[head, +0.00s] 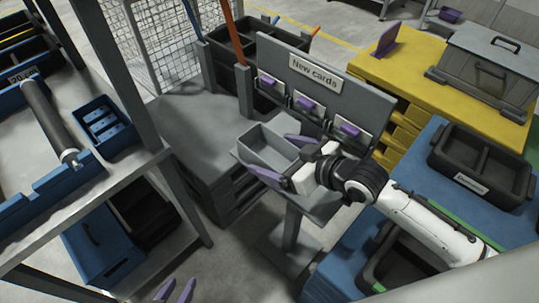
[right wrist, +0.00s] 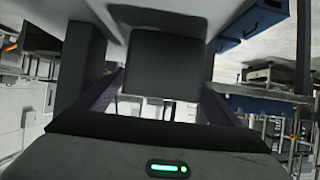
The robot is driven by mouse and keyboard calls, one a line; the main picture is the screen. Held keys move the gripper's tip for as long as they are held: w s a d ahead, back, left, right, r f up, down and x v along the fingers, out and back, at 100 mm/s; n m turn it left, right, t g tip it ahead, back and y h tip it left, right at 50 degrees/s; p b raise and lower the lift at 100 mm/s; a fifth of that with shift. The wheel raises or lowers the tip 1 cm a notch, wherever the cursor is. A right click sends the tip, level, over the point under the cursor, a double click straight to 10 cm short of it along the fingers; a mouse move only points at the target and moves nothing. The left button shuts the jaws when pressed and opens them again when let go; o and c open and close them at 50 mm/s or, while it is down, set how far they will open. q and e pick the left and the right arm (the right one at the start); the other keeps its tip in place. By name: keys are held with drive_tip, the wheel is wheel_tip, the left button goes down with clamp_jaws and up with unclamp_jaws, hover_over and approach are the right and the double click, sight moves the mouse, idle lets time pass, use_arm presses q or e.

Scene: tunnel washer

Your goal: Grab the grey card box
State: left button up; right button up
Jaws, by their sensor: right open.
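The grey card box (head: 262,143), an open-topped tray, sits on a small grey stand below the "New cards" panel (head: 318,73). My right gripper (head: 278,158) reaches in from the right, open, with its purple fingers spread at the box's right end. One finger is by the near side, the other by the far side; I cannot tell whether they touch it. In the right wrist view a dark block (right wrist: 165,75) shows between the fingers; I cannot tell what it is. My left gripper (head: 176,291) shows only its purple fingertips at the bottom edge, apart and empty.
The panel holds several purple cards (head: 305,105) in holders behind the box. A yellow table (head: 390,70) and a blue table with a black divided bin (head: 480,165) stand right. A grey rack with blue bins (head: 105,127) stands left. Grey floor (head: 215,265) shows between.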

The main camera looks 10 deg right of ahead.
sight(250, 141)
drive_tip(key=w+a, duration=0.2)
drive_tip(key=w, duration=0.2)
drive_tip(key=shift+w+a, duration=0.1)
drive_tip(key=shift+a, duration=0.3)
drive_tip(key=shift+w+a+f, duration=0.2)
drive_tip(key=shift+w+f, duration=0.1)
drive_tip(key=shift+r, duration=0.1)
drive_tip(key=c, duration=1.3)
